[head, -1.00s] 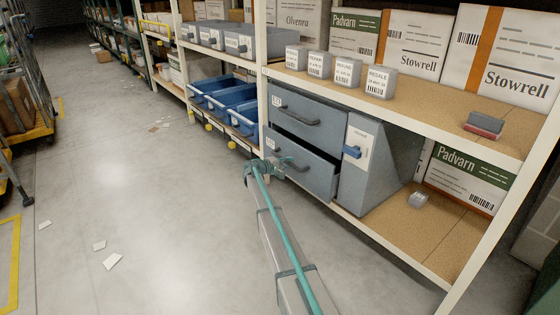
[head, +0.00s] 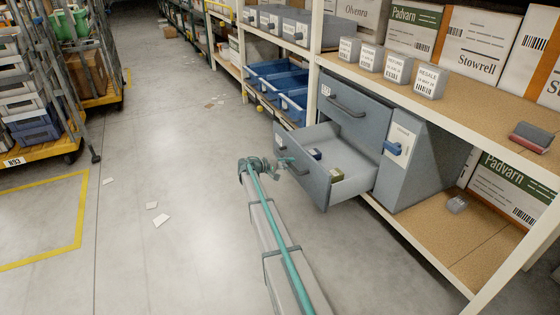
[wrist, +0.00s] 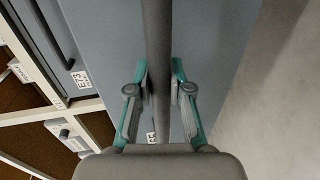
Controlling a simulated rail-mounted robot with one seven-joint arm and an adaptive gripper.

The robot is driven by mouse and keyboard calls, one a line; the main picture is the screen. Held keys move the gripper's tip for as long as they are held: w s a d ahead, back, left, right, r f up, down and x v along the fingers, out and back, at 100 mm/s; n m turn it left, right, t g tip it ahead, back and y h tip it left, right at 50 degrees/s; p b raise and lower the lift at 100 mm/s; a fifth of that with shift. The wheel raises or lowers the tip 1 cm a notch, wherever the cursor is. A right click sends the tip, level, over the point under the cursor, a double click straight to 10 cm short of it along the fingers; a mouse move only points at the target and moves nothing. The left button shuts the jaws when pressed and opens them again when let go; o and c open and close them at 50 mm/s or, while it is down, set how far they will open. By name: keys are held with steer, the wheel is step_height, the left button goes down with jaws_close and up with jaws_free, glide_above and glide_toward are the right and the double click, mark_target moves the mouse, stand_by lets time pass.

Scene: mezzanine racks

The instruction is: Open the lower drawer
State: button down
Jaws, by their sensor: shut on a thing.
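The lower drawer (head: 317,187) of the grey cabinet is pulled well out toward the aisle. My gripper (head: 284,164) is at the drawer's front. In the wrist view, my gripper's teal fingers (wrist: 160,78) are shut on the drawer's dark bar handle (wrist: 157,35), one on each side. In the head view the handle is largely hidden by the gripper. The upper drawer (head: 372,116) is closed.
Small labelled boxes (head: 396,68) stand on the shelf above. Blue bins (head: 270,70) sit further along the rack. The aisle floor (head: 190,190) is clear except for paper scraps.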

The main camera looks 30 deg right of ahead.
steer(key=shift+w+a, duration=0.1)
steer(key=shift+a, duration=0.4)
steer(key=c, duration=1.1)
jaws_free()
steer(key=shift+o, duration=0.2)
steer(key=v, duration=1.2)
